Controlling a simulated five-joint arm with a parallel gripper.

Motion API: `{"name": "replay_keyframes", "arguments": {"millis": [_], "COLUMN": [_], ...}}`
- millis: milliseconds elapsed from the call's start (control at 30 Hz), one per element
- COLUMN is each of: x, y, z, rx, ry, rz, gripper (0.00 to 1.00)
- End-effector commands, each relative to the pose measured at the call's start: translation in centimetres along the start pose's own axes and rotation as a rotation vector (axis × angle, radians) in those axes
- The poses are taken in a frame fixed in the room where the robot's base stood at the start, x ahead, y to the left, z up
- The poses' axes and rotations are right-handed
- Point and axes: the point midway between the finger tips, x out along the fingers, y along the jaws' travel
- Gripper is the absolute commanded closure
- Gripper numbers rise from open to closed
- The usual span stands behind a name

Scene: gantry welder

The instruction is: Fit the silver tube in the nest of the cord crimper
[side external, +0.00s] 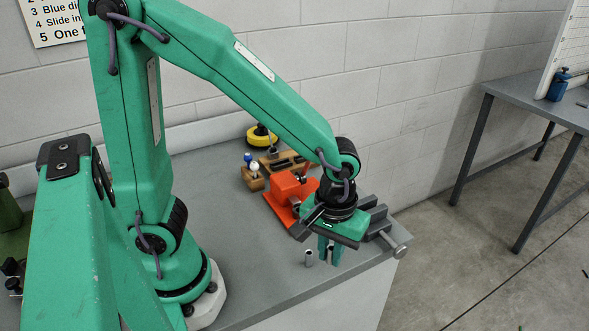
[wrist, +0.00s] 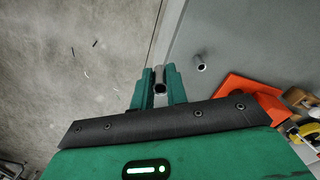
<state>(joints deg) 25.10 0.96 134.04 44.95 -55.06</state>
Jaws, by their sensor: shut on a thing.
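My gripper (wrist: 159,82) is shut on a silver tube (wrist: 159,84), seen end-on between the green fingers in the wrist view. In the side view my gripper (side external: 329,250) is near the bench's front edge, with the held tube (side external: 331,255) upright between the fingers. A second silver tube (side external: 309,258) stands upright on the bench just left of it; it also shows in the wrist view (wrist: 201,63). An orange machine (side external: 284,193), which looks like the cord crimper, stands behind my gripper. It shows partly in the wrist view (wrist: 240,87). Its nest cannot be made out.
A grey vice (side external: 382,228) sits at the bench's right corner, close to my gripper. Behind the orange machine are a wooden block with small bottles (side external: 252,176), a wooden rack (side external: 290,162) and a yellow spool (side external: 262,136). The grey bench (side external: 235,220) is bare at left of the machine.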

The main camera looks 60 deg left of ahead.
Motion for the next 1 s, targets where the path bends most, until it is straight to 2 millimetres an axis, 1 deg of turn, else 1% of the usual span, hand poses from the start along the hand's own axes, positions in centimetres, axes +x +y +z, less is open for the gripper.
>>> {"name": "replay_keyframes", "arguments": {"millis": [167,600,800,1000], "x": [1.4,5.4,6.3,6.5], "y": [-0.9,-3.5,-4.0,-4.1], "z": [-2.0,-8.2,-9.7,-9.9], "rx": [-0.006,-0.006,-0.001,0.0], "ry": [-0.002,-0.002,-0.001,0.0], "rz": [-0.003,-0.002,-0.001,0.0], "gripper": [1.0,1.0,1.0,1.0]}}
